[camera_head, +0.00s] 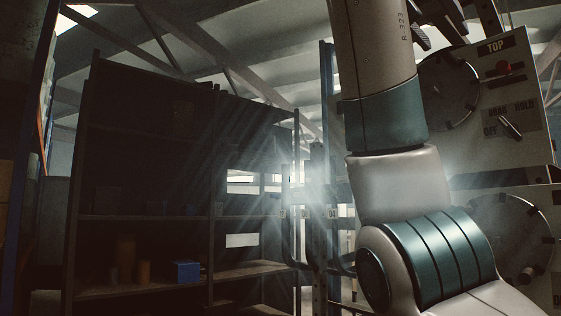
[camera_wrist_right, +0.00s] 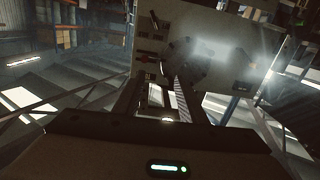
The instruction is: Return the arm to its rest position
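My right arm (camera_head: 392,185) rises through the right half of the head view, with its upper part leaving the top edge. In the right wrist view, my right gripper (camera_wrist_right: 160,92) reaches away from the camera. Its two dark fingers look apart, with a lit gap and no held object visible between them. The crimper (camera_head: 510,85), a pale panel with round dark dials, a red button and switches, stands behind my right arm. It also shows beyond the fingers in the right wrist view (camera_wrist_right: 222,75). My left gripper is in neither view.
A tall dark shelf unit (camera_head: 150,150) stands at the left of the head view, with a blue box (camera_head: 187,271) on a low shelf. Blue uprights stand between it and my right arm. Glare hides part of the middle.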

